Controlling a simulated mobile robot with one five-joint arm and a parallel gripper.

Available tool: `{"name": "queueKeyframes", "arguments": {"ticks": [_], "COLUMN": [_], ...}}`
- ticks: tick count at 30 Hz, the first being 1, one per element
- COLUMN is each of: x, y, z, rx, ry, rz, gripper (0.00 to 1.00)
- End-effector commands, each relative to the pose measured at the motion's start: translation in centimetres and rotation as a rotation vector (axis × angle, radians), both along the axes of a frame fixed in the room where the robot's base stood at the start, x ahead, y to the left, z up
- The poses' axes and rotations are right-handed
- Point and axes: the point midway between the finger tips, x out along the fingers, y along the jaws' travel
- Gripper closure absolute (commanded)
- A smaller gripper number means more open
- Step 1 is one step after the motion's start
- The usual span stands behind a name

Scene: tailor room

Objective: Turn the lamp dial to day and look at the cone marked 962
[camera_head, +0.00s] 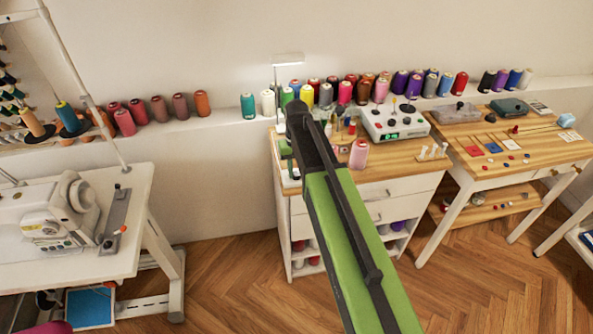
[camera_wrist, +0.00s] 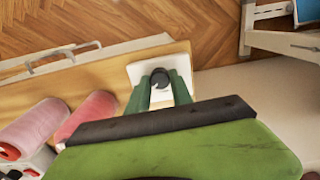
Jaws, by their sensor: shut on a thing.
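The lamp's lit head (camera_head: 288,58) stands on a thin post at the left end of the wooden cabinet. In the wrist view its white base (camera_wrist: 137,72) carries a round black dial (camera_wrist: 159,77). The green fingers of my gripper (camera_wrist: 161,88) are shut on the dial from either side. The dial's markings cannot be read. In the head view my gripper (camera_head: 287,163) is partly hidden by my arm. A pink cone (camera_head: 358,154) stands on the cabinet top, and many coloured cones line the ledge. I cannot read 962 on any cone.
A control box (camera_head: 395,122) with green lights stands on the cabinet. A wooden table (camera_head: 500,137) with small items is at right. A sewing machine (camera_head: 55,212) is on the left table. The front floor is clear.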

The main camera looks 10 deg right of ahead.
Motion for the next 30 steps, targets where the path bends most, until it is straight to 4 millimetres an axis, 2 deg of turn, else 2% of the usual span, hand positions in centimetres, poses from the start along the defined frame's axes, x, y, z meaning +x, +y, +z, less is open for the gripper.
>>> {"name": "queueKeyframes", "arguments": {"ticks": [5, 6, 11, 23, 26, 30], "x": [0.0, 0.0, 0.0, 0.0, 0.0, 0.0], "y": [0.0, 0.0, 0.0, 0.0, 0.0, 0.0], "z": [0.0, 0.0, 0.0, 0.6, 1.8, 4.4], "rx": [0.0, 0.0, 0.0, 0.0, 0.0, 0.0], "ry": [0.001, 0.001, 0.001, 0.0, 0.0, 0.0], "rz": [0.001, 0.001, 0.001, 0.001, 0.001, 0.001], "gripper": [1.0, 0.71, 0.51, 0.51, 0.51, 0.51]}}
